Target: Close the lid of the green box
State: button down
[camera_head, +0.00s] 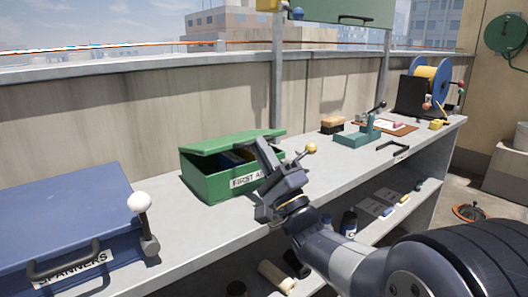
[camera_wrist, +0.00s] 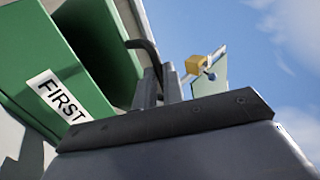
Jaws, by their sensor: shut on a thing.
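The green box (camera_head: 205,184) stands on the grey bench, left of the middle in the head view, with a white FIRST AID label on its front. Its green lid (camera_head: 215,143) is partly lowered, with a gap at the front through which blue and yellow contents show. In the wrist view, the box front (camera_wrist: 28,62) and the lid (camera_wrist: 92,38) show at upper left. My gripper (camera_head: 264,152) is at the lid's right front edge, shut on the dark lid handle (camera_wrist: 147,50). The head view hides most of the handle behind the gripper.
A blue SPANNERS case (camera_head: 60,222) and a white-knobbed lever (camera_head: 140,205) stand left of the box. A yellow knob (camera_head: 312,148) is just right of my gripper. A teal tool (camera_head: 358,137) and a blue reel (camera_head: 440,80) are farther right. A wall runs behind.

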jog(key=shift+w+a+f, duration=0.2)
jog(key=shift+a+f, duration=0.05)
jog(key=shift+f, duration=0.25)
jog(key=c, duration=1.7)
grip_release()
jog(key=shift+w+a, duration=0.15)
jog(key=shift+w, duration=0.05)
jog(key=shift+c, duration=0.2)
jog(key=shift+o, duration=1.1)
jog(key=shift+r, duration=0.1)
jog(key=shift+r, duration=0.15)
